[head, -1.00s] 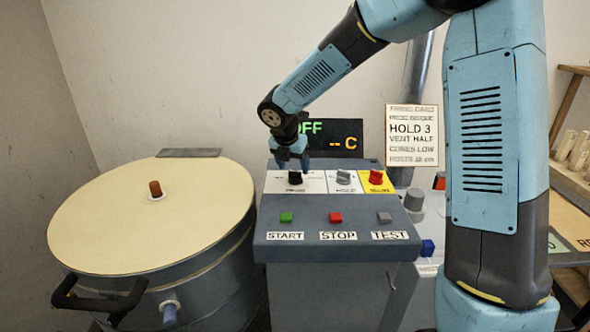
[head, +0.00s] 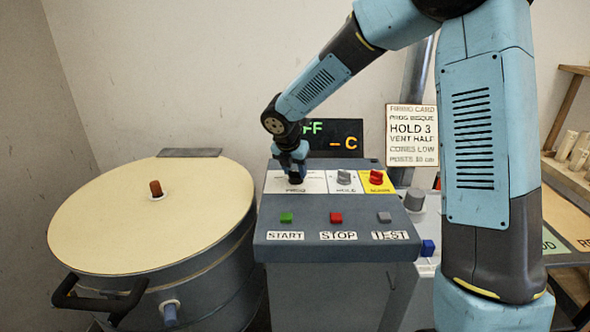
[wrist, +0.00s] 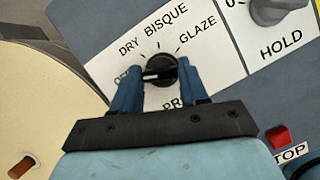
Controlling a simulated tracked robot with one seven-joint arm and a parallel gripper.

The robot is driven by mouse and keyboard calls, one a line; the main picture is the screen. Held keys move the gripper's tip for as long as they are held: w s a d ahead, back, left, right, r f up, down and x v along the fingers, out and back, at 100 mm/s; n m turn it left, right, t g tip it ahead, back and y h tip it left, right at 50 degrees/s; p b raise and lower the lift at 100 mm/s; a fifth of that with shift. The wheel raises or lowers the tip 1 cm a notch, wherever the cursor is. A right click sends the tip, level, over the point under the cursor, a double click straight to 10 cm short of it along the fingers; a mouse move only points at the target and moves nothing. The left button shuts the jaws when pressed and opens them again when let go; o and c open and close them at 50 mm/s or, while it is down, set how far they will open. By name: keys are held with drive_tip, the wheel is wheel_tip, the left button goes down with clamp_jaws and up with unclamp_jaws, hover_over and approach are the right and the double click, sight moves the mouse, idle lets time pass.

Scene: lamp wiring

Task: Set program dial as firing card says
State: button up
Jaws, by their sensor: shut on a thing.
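The black program dial (wrist: 162,68) sits on a white plate marked OFF, DRY, BISQUE, GLAZE in the wrist view. Its white pointer line lies toward the left, near OFF, which is partly hidden by a finger. My gripper (wrist: 159,78) is shut on the dial, one blue finger on each side. In the head view my gripper (head: 293,172) is down on the panel and mostly hides the dial. The firing card (head: 411,135) on the wall reads PROG BISQUE, HOLD 3, VENT HALF, CONES LOW; its last line is small. The display (head: 340,138) shows OFF, partly covered, and C.
The grey HOLD knob (head: 344,177) and a red knob (head: 376,176) on yellow stand right of the dial. START (head: 286,218), STOP (head: 336,218) and TEST (head: 384,217) buttons are in front. The round kiln (head: 110,225) with its lid closed is on the left.

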drive_tip(key=shift+c, duration=1.3)
drive_tip(key=shift+a+m, duration=0.1)
drive_tip(key=shift+m, duration=0.3)
drive_tip(key=m+h, duration=0.1)
drive_tip(key=m, duration=0.1)
drive_tip(key=shift+w+a+m+g, duration=0.1)
drive_tip(key=shift+m+g, duration=0.2)
drive_tip(key=shift+g, duration=0.1)
drive_tip(key=m+g, duration=0.1)
drive_tip(key=m, duration=0.1)
drive_tip(key=m+h, duration=0.1)
drive_tip(key=m, duration=0.2)
drive_tip(key=shift+w+m+g, duration=0.15)
drive_tip(key=shift+m+g, duration=0.15)
drive_tip(key=shift+g, duration=0.1)
drive_tip(key=m, duration=0.2)
drive_tip(key=m+g, duration=0.1)
drive_tip(key=m, duration=0.1)
drive_tip(key=shift+w+g+h, duration=0.1)
drive_tip(key=shift+g+h, duration=0.2)
drive_tip(key=shift+w+m+g, duration=0.1)
drive_tip(key=shift+m+g, duration=0.8)
drive_tip(key=shift+m, duration=1.5)
